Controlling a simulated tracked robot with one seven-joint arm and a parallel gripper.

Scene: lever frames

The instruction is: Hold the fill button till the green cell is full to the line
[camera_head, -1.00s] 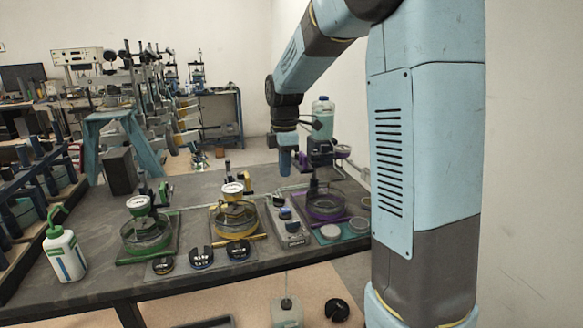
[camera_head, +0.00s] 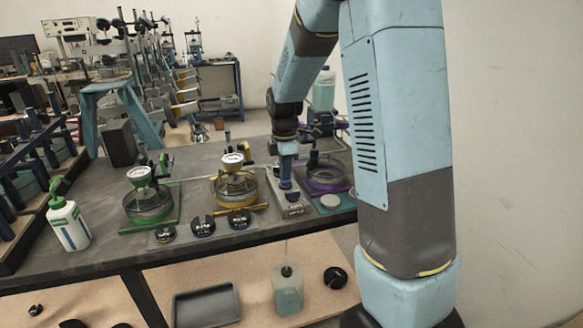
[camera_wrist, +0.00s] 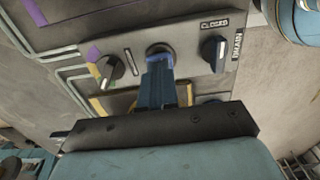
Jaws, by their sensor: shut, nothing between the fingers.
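The green cell (camera_head: 148,207), a round glass dish with a green base and a white dial gauge, stands at the left of the bench; its liquid level and line are too small to read. The grey control box (camera_head: 293,209) is right of the yellow cell. My gripper (camera_head: 286,186) is shut and empty, pointing down at the box. In the wrist view, its fingertips (camera_wrist: 158,64) are at the blue-rimmed round button (camera_wrist: 158,49) and partly cover it; I cannot tell if it is pressed. A black selector knob (camera_wrist: 111,70) with purple and yellow marks is left of it.
A black knob (camera_wrist: 213,51) sits right of the button. The yellow cell (camera_head: 237,190) and purple cell (camera_head: 324,174) flank the box. Black weights (camera_head: 202,226) lie at the bench front. A white bottle (camera_head: 68,224) stands left.

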